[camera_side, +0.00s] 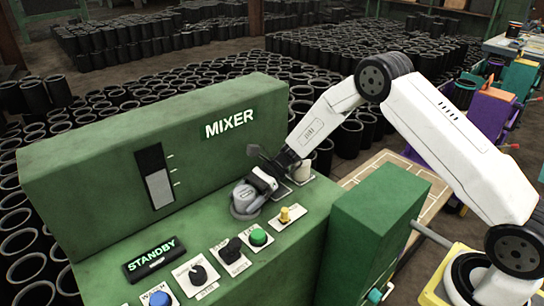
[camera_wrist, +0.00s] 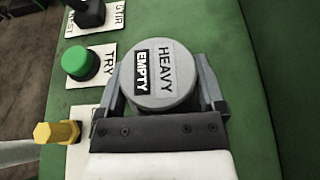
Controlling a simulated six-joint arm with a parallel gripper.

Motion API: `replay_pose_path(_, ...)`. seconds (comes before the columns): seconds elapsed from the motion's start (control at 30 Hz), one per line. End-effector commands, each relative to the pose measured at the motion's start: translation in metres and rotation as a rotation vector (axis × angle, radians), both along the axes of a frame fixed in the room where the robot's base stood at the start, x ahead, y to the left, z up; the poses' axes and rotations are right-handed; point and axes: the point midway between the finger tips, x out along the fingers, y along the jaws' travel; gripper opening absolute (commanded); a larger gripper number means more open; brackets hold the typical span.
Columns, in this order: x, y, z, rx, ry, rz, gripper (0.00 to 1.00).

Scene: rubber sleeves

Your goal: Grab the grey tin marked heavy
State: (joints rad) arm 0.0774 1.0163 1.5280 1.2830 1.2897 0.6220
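A round grey tin (camera_wrist: 160,98) has HEAVY and EMPTY labels on its lid in the wrist view. In the side view the grey tin (camera_side: 245,200) stands on the green mixer top, partly hidden by my gripper (camera_side: 263,175). In the wrist view the fingers of my gripper (camera_wrist: 162,75) lie on both sides of the tin, close to its edges. I cannot tell whether they press on it.
A green MIXER panel (camera_side: 100,152) rises behind the tin. A green button (camera_side: 259,237), a yellow knob (camera_side: 285,214), and black and blue controls sit in front of it. Many black sleeves stand on the floor beyond.

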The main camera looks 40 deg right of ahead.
Motion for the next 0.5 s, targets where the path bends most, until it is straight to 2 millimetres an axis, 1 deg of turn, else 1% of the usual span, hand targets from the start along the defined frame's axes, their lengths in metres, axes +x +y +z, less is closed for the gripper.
replay_pose_path(0.03, 0.0001, -0.0001, 0.0001, 0.0, 0.0, 0.0, 0.68)
replay_pose_path(0.07, 0.0001, -0.0001, 0.0001, 0.0, 0.0, 0.0, 0.59)
replay_pose_path(0.1, 0.0, -0.0001, 0.0, 0.0, 0.0, 0.0, 0.46)
replay_pose_path(0.17, 0.0001, -0.0001, 0.0001, 0.0, 0.0, 0.0, 0.27)
replay_pose_path(0.2, 0.0001, -0.0001, 0.0001, 0.0, 0.0, 0.0, 0.14)
replay_pose_path(0.23, 0.0001, -0.0001, 0.0001, 0.0, 0.0, 0.0, 0.08)
replay_pose_path(0.5, 0.0003, 0.0, 0.0012, 0.001, -0.001, 0.0, 0.08)
